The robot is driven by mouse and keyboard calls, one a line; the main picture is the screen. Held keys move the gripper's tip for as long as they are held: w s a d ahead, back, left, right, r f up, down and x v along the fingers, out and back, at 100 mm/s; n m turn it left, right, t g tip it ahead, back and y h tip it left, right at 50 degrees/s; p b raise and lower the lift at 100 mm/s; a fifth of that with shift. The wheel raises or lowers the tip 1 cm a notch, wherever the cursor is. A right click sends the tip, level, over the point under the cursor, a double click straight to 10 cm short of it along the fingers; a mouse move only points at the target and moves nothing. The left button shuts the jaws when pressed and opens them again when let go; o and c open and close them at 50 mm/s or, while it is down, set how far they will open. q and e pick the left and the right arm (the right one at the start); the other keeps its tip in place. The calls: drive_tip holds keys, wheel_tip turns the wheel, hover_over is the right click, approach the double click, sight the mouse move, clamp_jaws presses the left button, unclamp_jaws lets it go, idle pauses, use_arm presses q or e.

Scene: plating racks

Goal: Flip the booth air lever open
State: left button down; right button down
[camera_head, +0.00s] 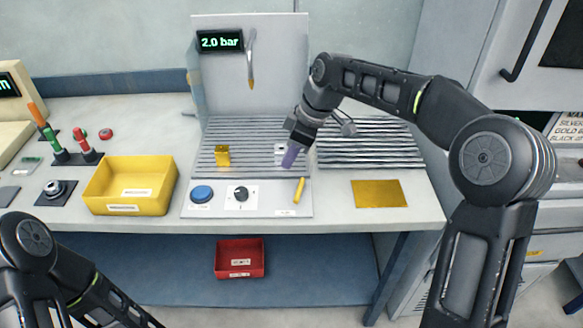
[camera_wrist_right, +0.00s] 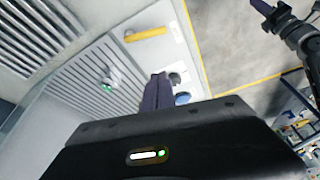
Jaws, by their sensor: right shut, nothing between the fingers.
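The yellow lever (camera_head: 299,190) is on the right part of the booth's front panel (camera_head: 262,202), slightly tilted in the head view. It also shows as a yellow bar in the right wrist view (camera_wrist_right: 146,34). My right gripper (camera_head: 290,157) is shut and empty, its purple fingers pointing down above the booth grille, behind the lever and apart from it. Its closed fingers also show in the right wrist view (camera_wrist_right: 157,90). My left gripper (camera_wrist_right: 262,7) shows only partly at the top right of the right wrist view; its jaw state is unclear.
The panel also has a blue button (camera_head: 202,194) and a black knob (camera_head: 241,193). A yellow block (camera_head: 222,155) and a small pale piece (camera_head: 280,149) stand on the grille. A yellow bin (camera_head: 130,185) is at left; a gold plate (camera_head: 380,194) lies at right.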

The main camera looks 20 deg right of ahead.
sight(299, 192)
drive_tip(key=p+x, duration=0.2)
drive_tip(key=x, duration=0.6)
drive_tip(key=shift+a+f, duration=0.2)
drive_tip(key=shift+f, duration=0.1)
drive_tip(key=d, duration=0.1)
drive_tip(key=s+d+p, duration=0.1)
drive_tip(key=d+f, duration=0.1)
drive_tip(key=shift+s+d+p, duration=0.1)
drive_tip(key=shift+s+p, duration=0.2)
drive_tip(key=shift+s, duration=0.1)
drive_tip(key=shift+f, duration=0.2)
drive_tip(key=shift+d, duration=0.1)
drive_tip(key=shift+s+f+b, duration=0.1)
drive_tip(key=shift+f+b, duration=0.05)
drive_tip(key=shift+b, duration=0.35)
drive_tip(key=shift+s+d+f+b, duration=0.1)
drive_tip(key=shift+s+d+b, duration=0.25)
drive_tip(key=shift+b, duration=0.75)
drive_tip(key=shift+d, duration=0.2)
drive_tip(key=shift+r, duration=0.25)
